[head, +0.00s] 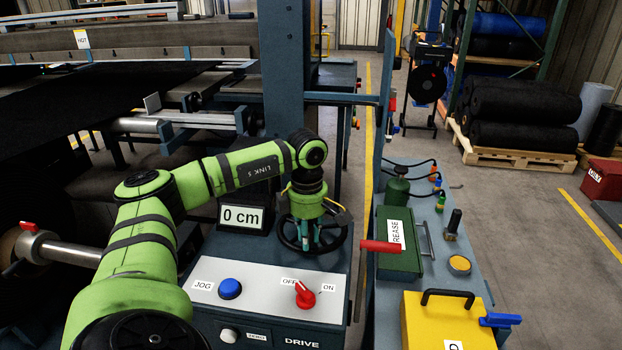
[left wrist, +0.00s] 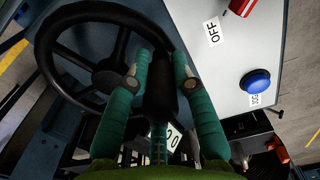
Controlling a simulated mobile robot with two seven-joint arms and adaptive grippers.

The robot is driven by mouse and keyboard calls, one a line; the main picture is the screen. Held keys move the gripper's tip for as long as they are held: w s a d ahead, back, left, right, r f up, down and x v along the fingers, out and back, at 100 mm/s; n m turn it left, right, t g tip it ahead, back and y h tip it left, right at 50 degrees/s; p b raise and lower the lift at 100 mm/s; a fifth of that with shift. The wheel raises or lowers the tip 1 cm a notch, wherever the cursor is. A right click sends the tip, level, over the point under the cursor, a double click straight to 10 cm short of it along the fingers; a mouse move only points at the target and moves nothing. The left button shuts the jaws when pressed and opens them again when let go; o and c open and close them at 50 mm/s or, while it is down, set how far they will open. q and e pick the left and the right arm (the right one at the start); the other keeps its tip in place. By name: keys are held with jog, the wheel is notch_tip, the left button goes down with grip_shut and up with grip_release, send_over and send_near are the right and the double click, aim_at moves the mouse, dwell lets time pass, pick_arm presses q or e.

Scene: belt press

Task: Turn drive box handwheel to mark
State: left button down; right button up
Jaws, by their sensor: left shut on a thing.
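The drive box (head: 268,319) has a sloping white panel with a blue JOG button (head: 230,289) and a red OFF/ON knob (head: 305,295). The black spoked handwheel (head: 283,238) stands behind the panel and shows large in the left wrist view (left wrist: 105,77). My left gripper (head: 326,243) reaches down to the wheel. My gripper hides part of the wheel. I cannot make out a mark. My right gripper is not in view.
A bench at right carries a green grease box (head: 394,261), a red handle (head: 381,246) close to the wheel's right, and a yellow case (head: 440,325). A blue post (head: 287,70) rises behind the wheel. The press with its dark belt fills the left.

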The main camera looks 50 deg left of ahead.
pick_arm(q)
jog(key=shift+s+a, duration=0.15)
jog(key=shift+a, duration=0.05)
jog(key=c, duration=1.1)
grip_release()
jog(key=shift+o, duration=0.2)
jog(key=shift+s, duration=0.1)
jog(key=shift+r, duration=0.1)
jog(key=shift+w+r, duration=0.2)
jog(key=shift+r, duration=0.1)
notch_tip(320, 180, up, 11)
jog(key=shift+s+r, duration=0.15)
